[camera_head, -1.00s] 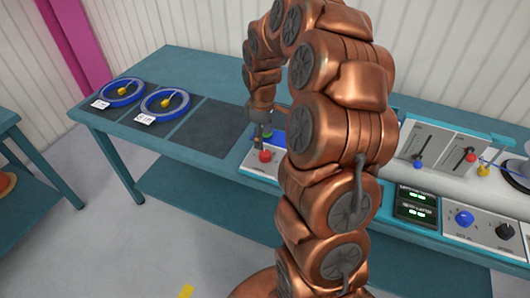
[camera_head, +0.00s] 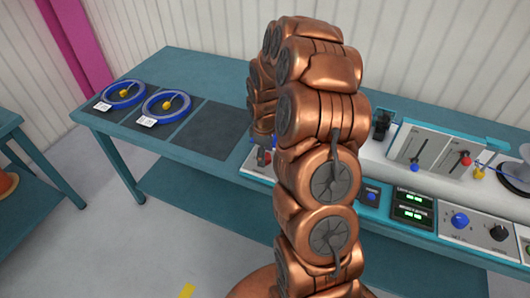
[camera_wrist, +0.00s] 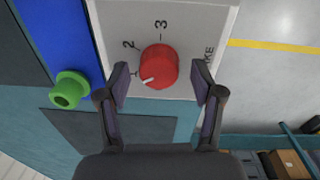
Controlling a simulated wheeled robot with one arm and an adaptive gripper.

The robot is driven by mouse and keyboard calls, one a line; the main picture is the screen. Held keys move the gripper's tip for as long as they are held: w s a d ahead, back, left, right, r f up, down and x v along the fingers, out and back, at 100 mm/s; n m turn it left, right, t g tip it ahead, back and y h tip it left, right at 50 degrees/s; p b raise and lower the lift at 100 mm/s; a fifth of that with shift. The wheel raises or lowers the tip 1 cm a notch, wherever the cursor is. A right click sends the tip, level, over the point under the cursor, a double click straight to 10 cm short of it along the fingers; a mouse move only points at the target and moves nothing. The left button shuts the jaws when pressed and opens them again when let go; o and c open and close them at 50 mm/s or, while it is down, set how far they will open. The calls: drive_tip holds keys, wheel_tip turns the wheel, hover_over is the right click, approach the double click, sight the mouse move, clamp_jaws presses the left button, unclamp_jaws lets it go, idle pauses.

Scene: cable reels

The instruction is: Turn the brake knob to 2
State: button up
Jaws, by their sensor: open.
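The red brake knob (camera_wrist: 159,66) sits on a white panel (camera_wrist: 190,22) in the wrist view. Its white pointer mark faces lower left, below the printed 2 (camera_wrist: 128,44); the 3 (camera_wrist: 162,23) is above the knob. Any label further down is hidden by the left finger. My gripper (camera_wrist: 161,78) is open, with one finger to either side of the knob in the picture. Gaps show between the fingers and the knob.
A green knob (camera_wrist: 69,90) stands on a blue surface left of the panel. Two blue reels (camera_head: 123,94) (camera_head: 166,107) lie on the bench's left part. Sliders (camera_head: 414,167) and a blue knob (camera_head: 460,220) are at the right. Floor shows beyond the panel.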

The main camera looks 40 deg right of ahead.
drive_tip(key=c, duration=1.1)
drive_tip(key=shift+f, duration=0.1)
drive_tip(key=shift+c, duration=0.2)
